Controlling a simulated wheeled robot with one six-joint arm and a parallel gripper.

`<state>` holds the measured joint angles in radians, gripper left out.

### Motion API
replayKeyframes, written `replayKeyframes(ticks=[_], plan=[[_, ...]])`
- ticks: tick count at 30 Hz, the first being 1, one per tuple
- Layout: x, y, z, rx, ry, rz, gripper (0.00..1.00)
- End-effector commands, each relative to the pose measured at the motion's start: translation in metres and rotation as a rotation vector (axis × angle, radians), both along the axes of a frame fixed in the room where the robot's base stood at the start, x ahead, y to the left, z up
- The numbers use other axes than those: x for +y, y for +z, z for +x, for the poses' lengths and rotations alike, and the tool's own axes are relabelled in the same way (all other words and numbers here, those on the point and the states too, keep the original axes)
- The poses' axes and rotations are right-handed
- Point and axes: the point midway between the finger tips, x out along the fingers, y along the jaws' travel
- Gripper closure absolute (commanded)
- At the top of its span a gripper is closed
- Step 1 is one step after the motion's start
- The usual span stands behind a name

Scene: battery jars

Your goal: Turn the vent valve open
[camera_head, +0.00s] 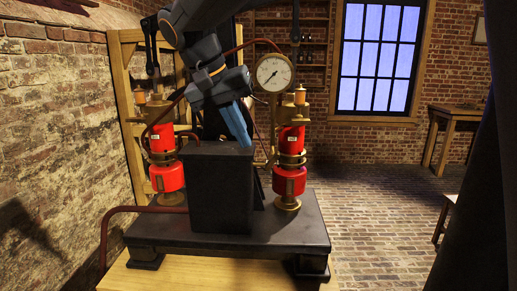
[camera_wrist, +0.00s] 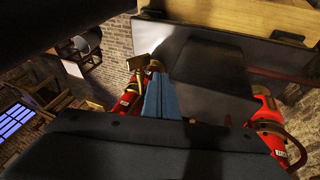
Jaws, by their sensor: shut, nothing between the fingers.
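My gripper (camera_head: 238,124) has blue fingers that are together and empty. They point down at the upper right edge of a tall black box (camera_head: 220,190); I cannot tell if they touch it. In the wrist view the fingers (camera_wrist: 160,98) overlap a red and brass cylinder (camera_wrist: 128,103). A brass piece (camera_wrist: 138,64) shows beside the fingertips. I cannot make out for certain which part is the vent valve; it may be hidden behind the box or my arm.
Red and brass cylinders stand left (camera_head: 167,178) and right (camera_head: 289,180) of the box on a dark base (camera_head: 270,222). A round gauge (camera_head: 273,72) is above, near my gripper. A dark red pipe (camera_head: 118,212) runs at left. Open brick floor (camera_head: 380,200) lies to the right.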

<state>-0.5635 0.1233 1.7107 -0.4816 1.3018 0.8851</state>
Motion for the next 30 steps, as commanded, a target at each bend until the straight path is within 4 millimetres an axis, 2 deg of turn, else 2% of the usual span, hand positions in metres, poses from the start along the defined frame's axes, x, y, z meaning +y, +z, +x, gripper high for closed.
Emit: replayKeyframes(ticks=[3, 12, 30], plan=[[-0.009, -0.019, 0.005, 0.004, -0.001, -0.002, 1.00], [-0.037, -0.040, 0.002, 0.001, -0.001, -0.002, 1.00], [-0.040, -0.044, 0.001, 0.004, 0.001, -0.019, 1.00]])
